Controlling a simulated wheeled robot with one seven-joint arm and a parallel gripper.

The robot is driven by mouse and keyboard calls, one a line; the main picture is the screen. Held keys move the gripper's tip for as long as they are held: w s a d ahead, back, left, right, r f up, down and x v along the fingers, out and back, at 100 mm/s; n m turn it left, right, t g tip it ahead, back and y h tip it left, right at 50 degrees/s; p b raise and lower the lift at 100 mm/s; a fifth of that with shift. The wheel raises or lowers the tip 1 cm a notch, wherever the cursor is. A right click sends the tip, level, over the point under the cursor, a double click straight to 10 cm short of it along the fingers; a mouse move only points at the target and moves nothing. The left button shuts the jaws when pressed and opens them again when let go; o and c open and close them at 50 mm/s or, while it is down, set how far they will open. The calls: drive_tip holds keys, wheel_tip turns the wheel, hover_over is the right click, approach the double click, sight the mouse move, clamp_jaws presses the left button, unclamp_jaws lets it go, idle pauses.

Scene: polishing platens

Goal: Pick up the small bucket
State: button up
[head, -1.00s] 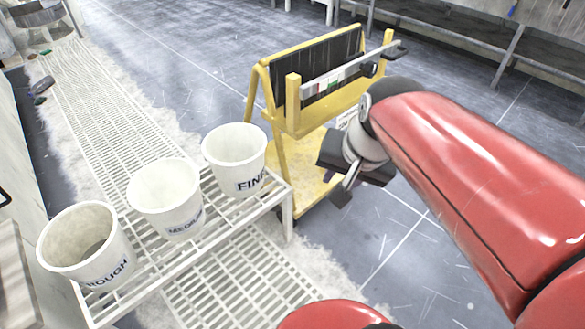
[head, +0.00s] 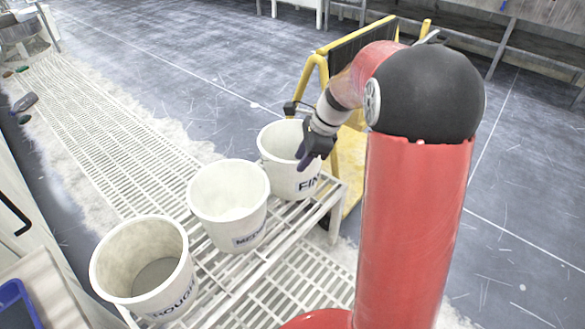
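Three white buckets of much the same size stand upright in a row on a white slatted shelf (head: 222,291). The near left one (head: 142,262) is lettered ROUGH and has something grey in its bottom. The middle one (head: 229,206), its label starting ME, holds some white stuff. The far right one (head: 284,176), its label starting FIN, is partly hidden by my gripper (head: 304,158). My gripper is at this bucket's right rim, in front of it in the picture. I cannot tell whether it touches the rim, or whether its fingers are open.
A yellow cart (head: 352,152) with a dark panel stands just behind the far bucket, partly hidden by my arm. White floor grating (head: 100,112) runs off to the upper left. A blue tray edge (head: 15,302) shows at lower left. Open grey floor (head: 215,60) lies behind.

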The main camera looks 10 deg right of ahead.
sight(294, 172)
drive_tip(key=x, duration=0.4)
drive_tip(key=shift+w+a+f+b, duration=0.1)
drive_tip(key=shift+a+b, duration=0.25)
drive_tip(key=shift+c, duration=0.3)
clamp_jaws()
idle(0.8)
